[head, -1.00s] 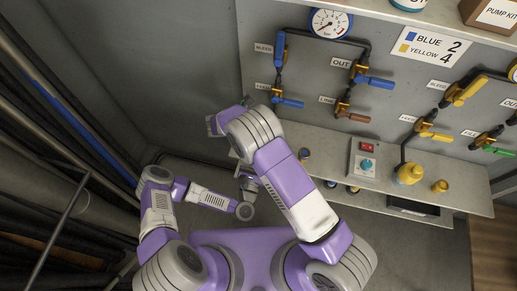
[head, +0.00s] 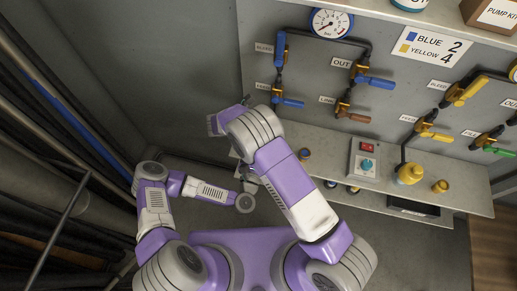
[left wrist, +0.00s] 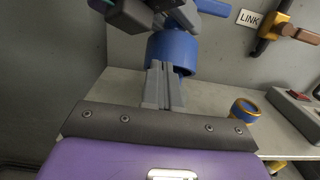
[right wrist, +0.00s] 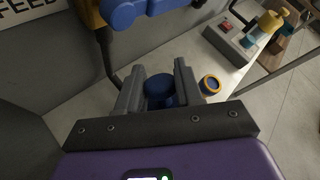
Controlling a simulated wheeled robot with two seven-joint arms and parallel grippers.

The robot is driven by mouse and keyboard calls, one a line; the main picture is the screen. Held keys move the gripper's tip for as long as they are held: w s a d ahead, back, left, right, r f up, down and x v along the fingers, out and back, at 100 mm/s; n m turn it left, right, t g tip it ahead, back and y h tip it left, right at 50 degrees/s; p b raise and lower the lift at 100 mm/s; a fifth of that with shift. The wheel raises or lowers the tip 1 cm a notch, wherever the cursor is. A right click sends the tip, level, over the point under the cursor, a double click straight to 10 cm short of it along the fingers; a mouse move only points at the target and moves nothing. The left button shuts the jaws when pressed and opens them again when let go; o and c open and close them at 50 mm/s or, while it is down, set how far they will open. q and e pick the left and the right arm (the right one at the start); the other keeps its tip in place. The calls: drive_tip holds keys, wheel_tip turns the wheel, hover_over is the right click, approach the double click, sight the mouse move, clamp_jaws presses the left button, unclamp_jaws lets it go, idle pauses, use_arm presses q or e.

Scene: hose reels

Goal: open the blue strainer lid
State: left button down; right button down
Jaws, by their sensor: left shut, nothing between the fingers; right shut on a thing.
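My right gripper (right wrist: 158,82) is shut on a round blue piece (right wrist: 160,92) that looks like the strainer lid; it shows between the two grey fingers in the right wrist view. In the left wrist view a blue cylinder (left wrist: 172,52) sits just beyond my left gripper (left wrist: 163,72), whose fingers are shut with nothing between them. Dark grey gripper parts lie above this cylinder there. In the head view my right forearm and wrist cover the strainer. I cannot tell whether the left fingertips touch the cylinder.
A shelf (head: 440,180) runs under the valve panel. Blue-handled valves (head: 374,81) stick out above. Dark pipes (head: 60,150) line the left side.

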use_arm(q)
drive_tip(key=shift+w+r, duration=0.3)
drive_tip(key=shift+r, duration=0.05)
use_arm(e)
drive_tip(key=shift+a+r, duration=0.1)
drive_tip(key=shift+r, duration=0.2)
drive_tip(key=c, duration=1.1)
unclamp_jaws()
drive_tip(key=shift+o, duration=1.4)
drive_tip(key=shift+s, duration=0.1)
use_arm(q)
drive_tip(key=shift+s+d, duration=0.1)
use_arm(e)
drive_tip(key=shift+f, duration=0.1)
use_arm(q)
drive_tip(key=shift+f, duration=0.1)
